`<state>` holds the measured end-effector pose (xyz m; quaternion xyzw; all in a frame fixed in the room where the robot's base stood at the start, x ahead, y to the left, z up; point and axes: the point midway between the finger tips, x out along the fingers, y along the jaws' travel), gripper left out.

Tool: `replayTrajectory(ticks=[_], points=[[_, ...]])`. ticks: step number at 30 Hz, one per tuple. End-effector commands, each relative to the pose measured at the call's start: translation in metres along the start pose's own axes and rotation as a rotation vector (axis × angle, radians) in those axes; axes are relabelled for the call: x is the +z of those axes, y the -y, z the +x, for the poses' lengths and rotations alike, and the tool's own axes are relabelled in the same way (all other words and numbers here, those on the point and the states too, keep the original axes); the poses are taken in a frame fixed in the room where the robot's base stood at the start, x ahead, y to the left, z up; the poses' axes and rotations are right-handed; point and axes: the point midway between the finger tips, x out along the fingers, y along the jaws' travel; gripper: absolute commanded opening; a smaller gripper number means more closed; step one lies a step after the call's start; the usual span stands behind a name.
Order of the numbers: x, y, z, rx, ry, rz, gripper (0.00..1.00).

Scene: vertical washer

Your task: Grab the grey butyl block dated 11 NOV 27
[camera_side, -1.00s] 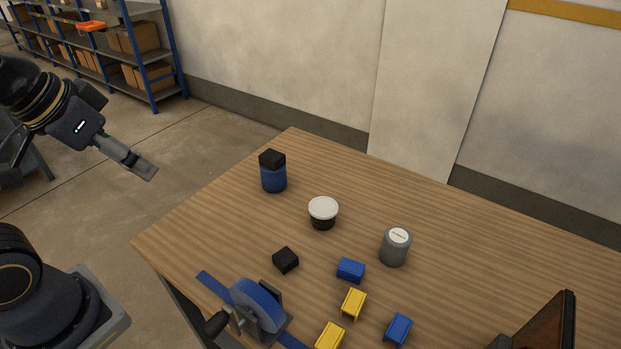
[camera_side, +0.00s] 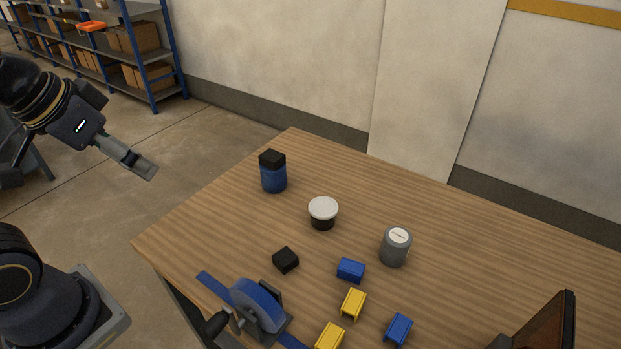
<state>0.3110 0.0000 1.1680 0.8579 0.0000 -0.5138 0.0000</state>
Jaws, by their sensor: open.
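A grey round can-like piece (camera_side: 394,252) with a white label on top stands upright on the right half of the wooden table. The print on its label is too small to read, so I cannot tell a date. A small black block (camera_side: 286,260) lies to its left, nearer the front edge. I see no piece that is plainly a grey block. My gripper (camera_side: 146,168) is open and empty, in the air left of the table, well apart from everything on it.
On the table (camera_side: 210,225) stand a blue jar with a black top (camera_side: 273,176), a white-lidded dark tub (camera_side: 323,213), blue pieces (camera_side: 351,269), yellow pieces (camera_side: 353,303) and a blue wheel device (camera_side: 257,304). A brown panel (camera_side: 545,325) rises at the right front.

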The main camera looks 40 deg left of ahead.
Motion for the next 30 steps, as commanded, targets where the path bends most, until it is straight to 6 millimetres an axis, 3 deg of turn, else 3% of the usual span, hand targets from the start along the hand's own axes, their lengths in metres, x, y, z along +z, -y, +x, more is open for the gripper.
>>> replayTrajectory(ticks=[5, 7, 11, 14, 17, 21, 24, 27, 30], points=[[-0.002, 0.000, 0.000, 0.000, -0.010, -0.001, 0.95], [-0.013, 0.001, -0.002, -0.003, -0.055, -0.001, 0.95], [-0.076, -0.002, -0.016, -0.012, -0.219, 0.027, 0.95], [-0.126, -0.017, -0.010, 0.004, -0.284, 0.080, 0.95], [-0.173, -0.043, 0.009, 0.035, -0.322, 0.142, 0.95], [-0.225, -0.098, 0.059, 0.104, -0.342, 0.243, 0.95], [-0.243, -0.148, 0.109, 0.164, -0.326, 0.314, 0.95], [-0.240, -0.197, 0.163, 0.220, -0.285, 0.379, 0.95], [-0.219, -0.236, 0.210, 0.262, -0.222, 0.432, 0.95]])
